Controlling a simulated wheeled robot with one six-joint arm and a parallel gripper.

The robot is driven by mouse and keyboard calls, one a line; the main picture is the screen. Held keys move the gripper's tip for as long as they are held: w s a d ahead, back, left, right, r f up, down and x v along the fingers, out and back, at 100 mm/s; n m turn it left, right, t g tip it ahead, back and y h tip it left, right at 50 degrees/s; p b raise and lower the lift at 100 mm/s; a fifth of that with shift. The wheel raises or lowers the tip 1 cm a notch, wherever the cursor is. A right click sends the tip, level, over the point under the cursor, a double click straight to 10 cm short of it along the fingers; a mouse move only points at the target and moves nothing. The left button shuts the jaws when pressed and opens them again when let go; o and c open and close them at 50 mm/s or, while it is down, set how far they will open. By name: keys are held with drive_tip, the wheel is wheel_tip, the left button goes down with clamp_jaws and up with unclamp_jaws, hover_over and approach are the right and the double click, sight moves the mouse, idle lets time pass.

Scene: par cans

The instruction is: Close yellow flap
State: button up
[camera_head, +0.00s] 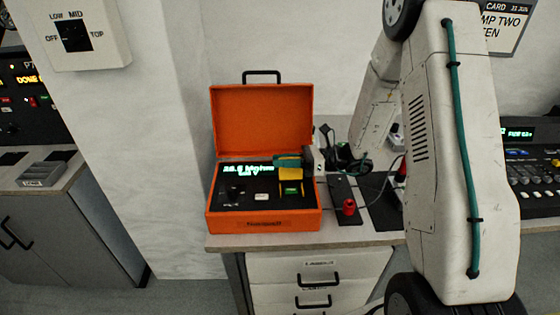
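The yellow flap (282,187) shows as a small yellow guard at the right side of the panel inside an open orange case. A small green-lit spot (291,190) shows at it. My gripper (280,161) reaches in from the right, with its teal finger just above the yellow flap. The gap between the fingers is too small to make out, and I cannot tell whether they touch the flap. The gripper partly hides the back right of the panel.
The orange case (262,224) stands on the worktop with its lid (260,118) raised. A lit display (248,170) is on its panel. A red knob (349,207) on a dark plate stands to the right. A drawer cabinet (320,268) is below. A grey pillar rises at left.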

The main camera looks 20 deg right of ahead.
drive_tip(key=shift+w, duration=0.1)
drive_tip(key=shift+c, duration=0.7)
drive_tip(key=shift+a, duration=0.35)
drive_tip(key=shift+d, duration=0.3)
drive_tip(key=shift+d, duration=0.15)
idle(0.6)
drive_tip(key=o, duration=0.8)
drive_tip(key=shift+v, duration=3.85)
